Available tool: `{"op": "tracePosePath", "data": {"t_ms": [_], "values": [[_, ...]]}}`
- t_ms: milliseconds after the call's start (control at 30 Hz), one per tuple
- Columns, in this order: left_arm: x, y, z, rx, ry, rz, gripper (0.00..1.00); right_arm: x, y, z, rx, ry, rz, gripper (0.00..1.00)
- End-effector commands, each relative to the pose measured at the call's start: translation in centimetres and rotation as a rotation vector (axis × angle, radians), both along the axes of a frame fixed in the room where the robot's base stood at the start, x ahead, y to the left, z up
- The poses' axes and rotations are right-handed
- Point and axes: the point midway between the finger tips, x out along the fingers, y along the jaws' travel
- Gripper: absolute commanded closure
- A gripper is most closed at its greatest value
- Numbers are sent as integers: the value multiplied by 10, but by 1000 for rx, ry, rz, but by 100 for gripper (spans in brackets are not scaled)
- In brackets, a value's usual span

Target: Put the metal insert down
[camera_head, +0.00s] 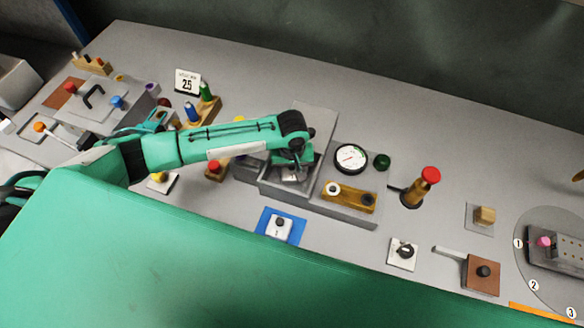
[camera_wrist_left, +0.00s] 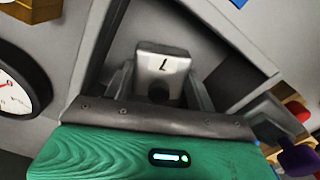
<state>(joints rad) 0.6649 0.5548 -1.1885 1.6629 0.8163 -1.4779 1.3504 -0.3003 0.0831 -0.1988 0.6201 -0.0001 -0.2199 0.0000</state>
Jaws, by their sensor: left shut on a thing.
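My left gripper (camera_head: 291,166) is over the grey open-topped box (camera_head: 268,187) in the middle of the bench. In the left wrist view the gripper (camera_wrist_left: 160,90) is shut on the metal insert (camera_wrist_left: 163,62), a pale grey block with a dark mark on its face and a dark round spot. The insert also shows as a small light patch in the head view (camera_head: 290,177), inside the box's outline. I cannot tell whether it touches the box floor. My right gripper is not in view.
A similar light block (camera_head: 279,228) sits on a blue mat (camera_head: 262,221) in front of the box. A wooden block with two knobs (camera_head: 349,197), a round gauge (camera_head: 351,158) and a red-topped lever (camera_head: 430,175) stand to the right. Open bench lies behind them.

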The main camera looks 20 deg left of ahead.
Motion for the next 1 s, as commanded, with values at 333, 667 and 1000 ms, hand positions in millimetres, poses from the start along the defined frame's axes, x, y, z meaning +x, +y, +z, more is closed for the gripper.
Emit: {"op": "tracePosePath", "data": {"t_ms": [333, 667, 1000], "values": [[0, 0, -1, 0, 1, 0, 22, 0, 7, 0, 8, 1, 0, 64], [0, 0, 26, -2, -2, 0, 22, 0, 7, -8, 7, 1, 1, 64], [1, -1, 97, -1, -3, -1, 22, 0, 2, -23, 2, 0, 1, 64]]}}
